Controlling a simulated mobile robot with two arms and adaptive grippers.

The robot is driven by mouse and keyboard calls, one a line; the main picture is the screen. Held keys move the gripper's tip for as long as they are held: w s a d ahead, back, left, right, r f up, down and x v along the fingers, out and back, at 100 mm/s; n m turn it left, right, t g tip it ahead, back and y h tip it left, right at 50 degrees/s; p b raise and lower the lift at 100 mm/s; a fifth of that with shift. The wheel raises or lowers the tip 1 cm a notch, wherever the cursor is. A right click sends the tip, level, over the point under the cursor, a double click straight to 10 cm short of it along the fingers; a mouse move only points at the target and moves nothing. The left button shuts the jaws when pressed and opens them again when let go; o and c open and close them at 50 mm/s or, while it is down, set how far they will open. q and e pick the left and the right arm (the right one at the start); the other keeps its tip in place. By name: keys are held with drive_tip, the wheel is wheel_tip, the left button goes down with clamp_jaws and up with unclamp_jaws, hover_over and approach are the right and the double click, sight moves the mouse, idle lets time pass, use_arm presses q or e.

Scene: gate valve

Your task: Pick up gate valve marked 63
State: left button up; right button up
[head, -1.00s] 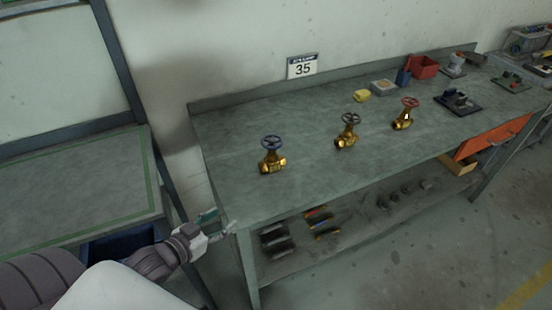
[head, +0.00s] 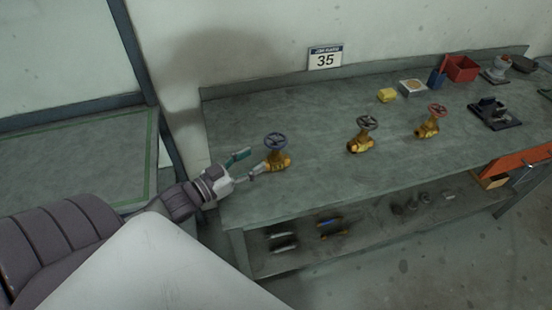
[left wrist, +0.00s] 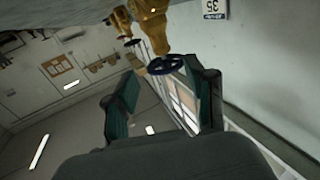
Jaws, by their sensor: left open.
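Three brass gate valves stand in a row on the grey-green workbench (head: 320,170). The left valve (head: 280,161) has a dark blue handwheel, the middle valve (head: 360,144) a dark grey or black one, and the right valve (head: 429,129) a red one. No mark 63 is legible on any of them. My left gripper (head: 249,164) is open and empty, just left of the blue-wheeled valve. In the left wrist view that valve (left wrist: 152,34) appears upside down, its wheel ahead of and between the open fingers. My right gripper is out of view.
A yellow block (head: 387,96), a small box (head: 412,87), a red bin (head: 461,68) and a dark fixture (head: 495,113) stand farther right on the bench. A sign reading 35 (head: 325,58) is on the wall. An orange drawer (head: 518,162) juts out at the bench's front right.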

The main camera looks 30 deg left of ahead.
sight(276, 146)
use_arm(q)
drive_tip(key=x, duration=0.3)
drive_tip(key=shift+w+d, duration=0.1)
drive_tip(key=shift+w, duration=0.15)
drive_tip(key=shift+p+x, duration=0.6)
drive_tip(key=shift+x, duration=0.3)
drive_tip(key=x, duration=0.3)
drive_tip(key=shift+w+f+p, duration=0.25)
drive_tip(key=shift+w+p, duration=0.05)
drive_tip(key=shift+p, duration=0.05)
drive_tip(key=shift+s, duration=0.1)
drive_tip(key=shift+c, duration=0.5)
clamp_jaws()
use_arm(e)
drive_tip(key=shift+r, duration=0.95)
use_arm(q)
drive_tip(key=shift+r, duration=0.15)
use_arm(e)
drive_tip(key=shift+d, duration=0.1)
